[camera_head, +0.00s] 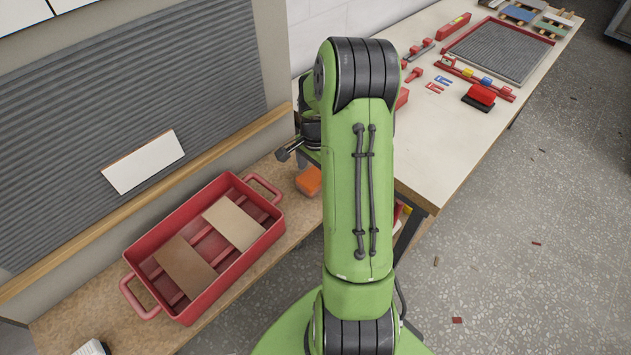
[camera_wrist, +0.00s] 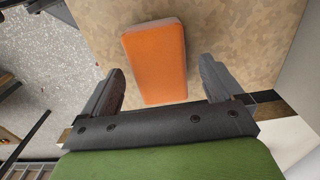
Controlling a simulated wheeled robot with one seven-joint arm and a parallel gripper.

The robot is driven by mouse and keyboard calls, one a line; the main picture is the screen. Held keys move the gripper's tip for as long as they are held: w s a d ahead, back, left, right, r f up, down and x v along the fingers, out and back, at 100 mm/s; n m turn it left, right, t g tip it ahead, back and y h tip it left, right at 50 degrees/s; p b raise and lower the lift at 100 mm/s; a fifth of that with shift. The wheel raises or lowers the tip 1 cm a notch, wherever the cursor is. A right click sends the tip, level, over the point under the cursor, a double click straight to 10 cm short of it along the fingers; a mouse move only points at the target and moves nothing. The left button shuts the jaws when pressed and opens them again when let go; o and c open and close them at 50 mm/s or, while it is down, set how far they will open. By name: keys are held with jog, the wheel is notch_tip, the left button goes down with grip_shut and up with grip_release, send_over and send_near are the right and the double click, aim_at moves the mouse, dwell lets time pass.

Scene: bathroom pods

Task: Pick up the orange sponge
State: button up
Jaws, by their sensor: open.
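The orange sponge (camera_head: 309,181) lies on the brown speckled bench in the head view, to the right of the red tray and partly hidden by my arm. In the wrist view the sponge (camera_wrist: 157,62) is a rounded orange block lying flat. My gripper (camera_wrist: 160,85) is open, with one dark finger to each side of the sponge's near end. The fingers appear apart from the sponge, and their height above it is hard to tell. In the head view only a small part of my gripper (camera_head: 291,152) shows beside my green arm.
A red tray (camera_head: 146,247) with handles holds tile pieces left of the sponge. A grey ribbed wall panel (camera_head: 120,110) with a wooden ledge rises behind the bench. A white table (camera_head: 440,150) with red tools stands to the right.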

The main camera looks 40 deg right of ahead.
aim_at(316, 174)
notch_tip(316, 174, down, 2)
jog(key=shift+f, duration=0.1)
jog(key=c, duration=1)
jog(key=shift+r, duration=0.25)
jog(key=shift+c, duration=0.2)
notch_tip(316, 174, up, 10)
jog(key=p, duration=0.2)
jog(key=shift+p, duration=0.3)
jog(key=shift+f, duration=0.1)
